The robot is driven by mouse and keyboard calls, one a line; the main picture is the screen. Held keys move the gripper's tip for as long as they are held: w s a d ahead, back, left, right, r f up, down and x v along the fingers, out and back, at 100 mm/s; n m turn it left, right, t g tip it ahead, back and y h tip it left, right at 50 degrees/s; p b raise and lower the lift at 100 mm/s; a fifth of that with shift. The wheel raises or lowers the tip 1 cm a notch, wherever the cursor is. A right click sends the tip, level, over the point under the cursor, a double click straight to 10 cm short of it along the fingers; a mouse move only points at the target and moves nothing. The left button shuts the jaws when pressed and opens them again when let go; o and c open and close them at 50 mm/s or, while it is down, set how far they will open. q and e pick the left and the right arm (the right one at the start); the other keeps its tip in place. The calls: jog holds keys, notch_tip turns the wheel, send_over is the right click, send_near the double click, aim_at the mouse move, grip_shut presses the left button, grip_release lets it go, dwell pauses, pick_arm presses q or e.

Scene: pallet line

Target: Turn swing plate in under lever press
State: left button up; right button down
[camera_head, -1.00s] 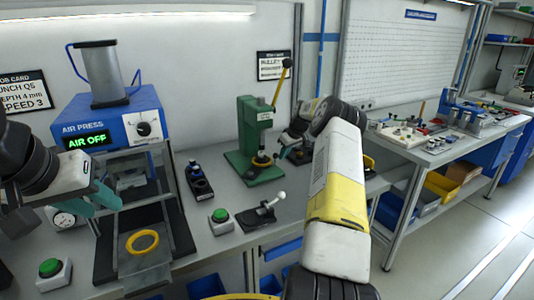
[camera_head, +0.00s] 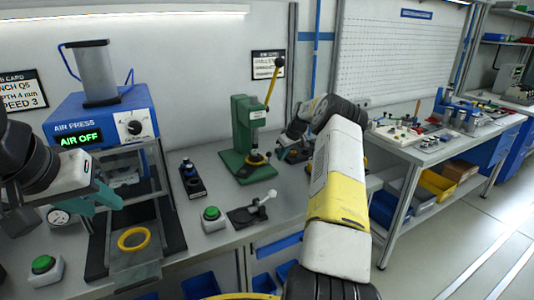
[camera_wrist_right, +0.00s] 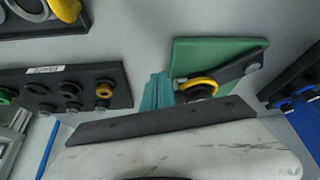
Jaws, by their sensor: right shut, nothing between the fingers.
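The green lever press (camera_head: 242,128) stands on the bench, its yellow lever (camera_head: 273,80) raised. The swing plate (camera_wrist_right: 236,68) is a dark arm with a yellow ring (camera_wrist_right: 198,86) at one end, on the green base (camera_wrist_right: 222,50) in the right wrist view.
The blue air press (camera_head: 100,118) reads AIR OFF. A green button (camera_head: 211,214), a small lever device (camera_head: 252,209) and a black control box (camera_head: 192,179) stand nearby. A black plate with several rings (camera_wrist_right: 68,88) lies left of my right fingers.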

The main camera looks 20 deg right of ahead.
jog(key=d+v, duration=0.2)
jog(key=v, duration=0.8)
jog(key=shift+s+d+f, duration=0.1)
jog(key=shift+f, duration=0.05)
